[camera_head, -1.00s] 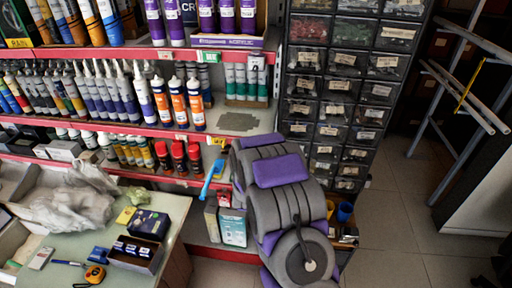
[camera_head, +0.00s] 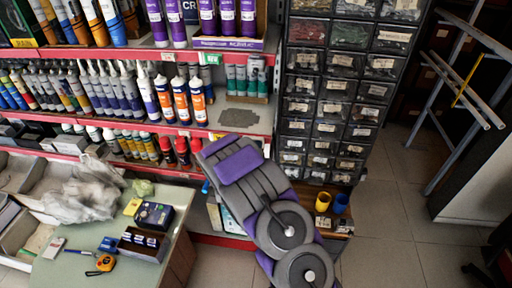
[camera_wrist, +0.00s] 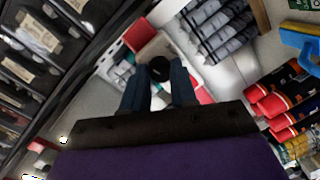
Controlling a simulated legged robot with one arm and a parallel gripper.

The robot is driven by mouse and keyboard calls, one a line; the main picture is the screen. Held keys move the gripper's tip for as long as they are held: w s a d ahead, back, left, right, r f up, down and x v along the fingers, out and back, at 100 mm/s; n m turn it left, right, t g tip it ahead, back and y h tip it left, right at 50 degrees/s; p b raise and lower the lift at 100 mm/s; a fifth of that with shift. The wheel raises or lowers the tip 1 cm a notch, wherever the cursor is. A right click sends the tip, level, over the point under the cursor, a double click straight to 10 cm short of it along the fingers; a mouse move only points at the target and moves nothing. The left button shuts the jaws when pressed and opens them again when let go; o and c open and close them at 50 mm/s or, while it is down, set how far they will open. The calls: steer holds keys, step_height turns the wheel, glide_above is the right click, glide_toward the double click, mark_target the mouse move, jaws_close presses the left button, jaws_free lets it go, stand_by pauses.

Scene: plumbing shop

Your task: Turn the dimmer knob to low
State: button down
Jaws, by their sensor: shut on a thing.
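The dimmer knob (camera_wrist: 160,68) appears as a small black round piece in the wrist view, above the middle. My gripper (camera_wrist: 159,82) has its two dark blue fingers on either side of it and is shut on it. A pale beige and white surface shows behind the knob. The knob's pointer or setting cannot be made out. In the head view, my purple and grey arm hides the gripper and the knob.
Shelves of tubes (camera_head: 120,95) and a cabinet of small drawers (camera_head: 330,90) stand close to my arm. A workbench (camera_head: 85,245) with a tape measure (camera_head: 100,264) and small boxes is at left. Yellow and blue cups (camera_head: 332,202) sit low beside the arm.

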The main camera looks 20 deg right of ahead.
steer(key=n, duration=0.4)
steer(key=n+h+p, duration=0.1)
steer(key=n, duration=0.9)
steer(key=shift+w+a+f+h+p, duration=0.1)
steer(key=shift+a+f+h+p, duration=0.2)
steer(key=shift+h, duration=0.1)
steer(key=shift+d, duration=0.1)
